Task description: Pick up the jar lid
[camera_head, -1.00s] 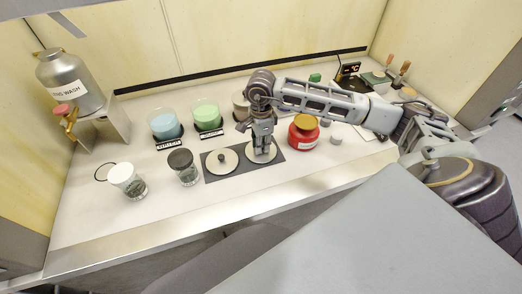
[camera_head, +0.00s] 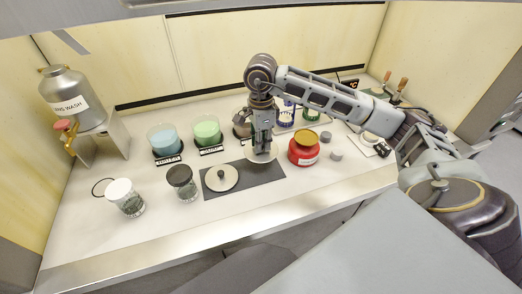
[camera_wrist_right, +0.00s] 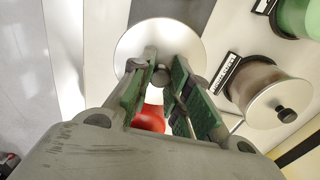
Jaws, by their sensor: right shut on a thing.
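The jar lid (camera_head: 252,156) is a pale round disc with a small dark knob; it appears slightly raised over the dark mat (camera_head: 259,173). My right gripper (camera_head: 262,149) points down and is shut on the lid's knob. In the right wrist view the lid (camera_wrist_right: 140,42) spreads beyond the fingertips, and the gripper (camera_wrist_right: 162,76) has the knob between its fingers. The fingers hide part of the lid in the head view. A second similar lid (camera_head: 221,181) lies on the mat's left part. My left gripper is not in view.
Blue (camera_head: 163,137) and green (camera_head: 207,130) containers stand behind. The table's front strip is clear.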

